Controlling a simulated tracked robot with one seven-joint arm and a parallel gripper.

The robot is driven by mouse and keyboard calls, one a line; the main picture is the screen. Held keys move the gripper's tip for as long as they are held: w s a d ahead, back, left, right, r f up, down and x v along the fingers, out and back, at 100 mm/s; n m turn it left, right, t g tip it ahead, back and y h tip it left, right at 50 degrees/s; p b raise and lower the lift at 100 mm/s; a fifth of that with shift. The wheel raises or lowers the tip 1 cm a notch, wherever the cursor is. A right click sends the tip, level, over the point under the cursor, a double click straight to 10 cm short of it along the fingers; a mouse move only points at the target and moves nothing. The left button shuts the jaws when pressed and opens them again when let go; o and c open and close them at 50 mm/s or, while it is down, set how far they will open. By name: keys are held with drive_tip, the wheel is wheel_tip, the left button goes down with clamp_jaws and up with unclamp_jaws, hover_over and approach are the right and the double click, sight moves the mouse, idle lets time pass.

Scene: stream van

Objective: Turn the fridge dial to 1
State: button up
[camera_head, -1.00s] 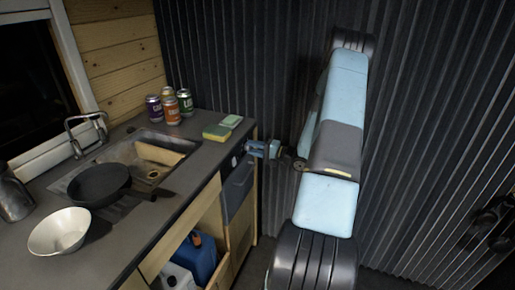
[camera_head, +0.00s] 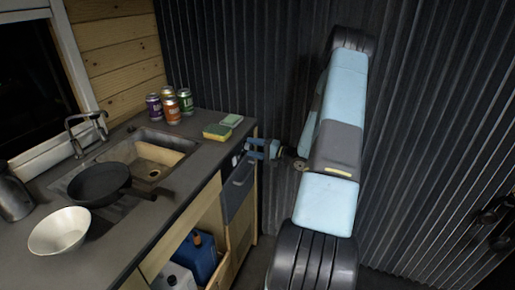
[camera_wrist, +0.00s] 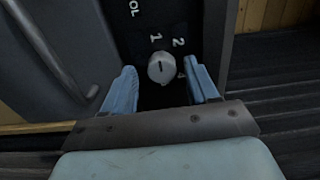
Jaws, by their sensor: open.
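The fridge dial (camera_wrist: 162,68) is a round light-grey knob on a dark panel in the wrist view. White numerals 1 and 2 stand above it, the 1 almost straight above and the 2 to the upper right. A dark mark shows on the dial's face and looks close to upright, roughly toward the 1. My gripper (camera_wrist: 170,88) is open, with one blue finger on each side of the dial and a visible gap on both sides. In the head view my gripper (camera_head: 258,148) is at the fridge front (camera_head: 238,186), and the dial is hidden there.
The counter (camera_head: 150,215) carries a sink, a dark pan (camera_head: 98,184), a white bowl (camera_head: 59,231), several cans (camera_head: 171,104) and sponges (camera_head: 217,131). The fridge handle edge (camera_wrist: 60,50) lies left of the dial. A corrugated wall (camera_head: 430,130) stands behind my arm.

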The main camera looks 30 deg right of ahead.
drive_tip(key=v, duration=1.3)
drive_tip(key=shift+s+d, duration=0.25)
drive_tip(key=shift+s, duration=0.05)
